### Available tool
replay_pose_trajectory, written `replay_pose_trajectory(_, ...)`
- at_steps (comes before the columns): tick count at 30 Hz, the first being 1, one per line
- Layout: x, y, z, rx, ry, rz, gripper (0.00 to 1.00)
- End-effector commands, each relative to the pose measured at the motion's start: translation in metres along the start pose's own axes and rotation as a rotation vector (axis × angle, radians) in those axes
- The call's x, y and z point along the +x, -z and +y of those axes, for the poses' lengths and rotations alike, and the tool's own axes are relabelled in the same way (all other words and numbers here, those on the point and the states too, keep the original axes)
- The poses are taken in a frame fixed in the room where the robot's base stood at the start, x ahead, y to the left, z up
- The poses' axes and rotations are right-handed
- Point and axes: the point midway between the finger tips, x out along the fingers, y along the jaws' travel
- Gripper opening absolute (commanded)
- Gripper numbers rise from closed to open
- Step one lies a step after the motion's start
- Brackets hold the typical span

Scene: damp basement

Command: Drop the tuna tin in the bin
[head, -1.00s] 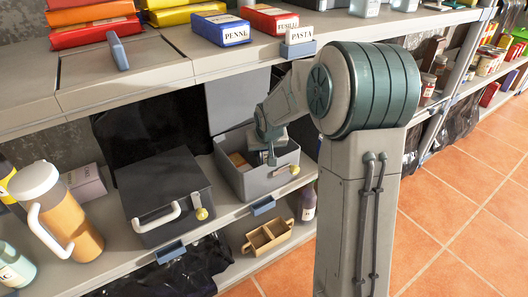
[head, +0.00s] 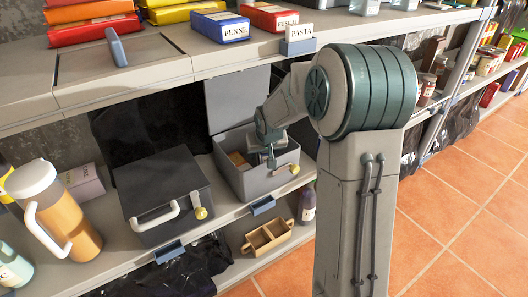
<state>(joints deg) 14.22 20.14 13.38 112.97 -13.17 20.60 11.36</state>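My gripper (head: 268,152) reaches down at the mouth of a grey open box (head: 262,185) on the middle shelf, whose lid (head: 238,100) stands raised behind it. The fingers are small and partly hidden by my wrist and the box wall, so I cannot tell whether they are open or shut. A dark grey shape lies at the fingers; I cannot tell whether it is part of the gripper or a thing in the box. I cannot make out a tuna tin for sure. No other thing in view is clearly a bin.
A closed dark box (head: 165,190) and an orange jug (head: 60,215) stand left of the open box. A wooden divided tray (head: 268,236) and a dark bottle (head: 307,204) are below. The upper shelf (head: 130,75) overhangs them. Tiled floor (head: 450,220) is clear at right.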

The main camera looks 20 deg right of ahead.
Motion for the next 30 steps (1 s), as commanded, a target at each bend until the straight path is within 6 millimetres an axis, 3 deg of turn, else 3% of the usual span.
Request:
replay_pose_trajectory(6,-0.002,0.001,0.000,0.000,0.000,0.001,0.56)
replay_pose_trajectory(11,-0.016,0.009,0.000,0.000,0.000,0.002,0.56)
replay_pose_trajectory(21,-0.095,0.008,0.000,0.000,-0.001,0.003,0.56)
replay_pose_trajectory(30,-0.130,0.006,0.000,-0.001,-0.001,0.001,0.56)
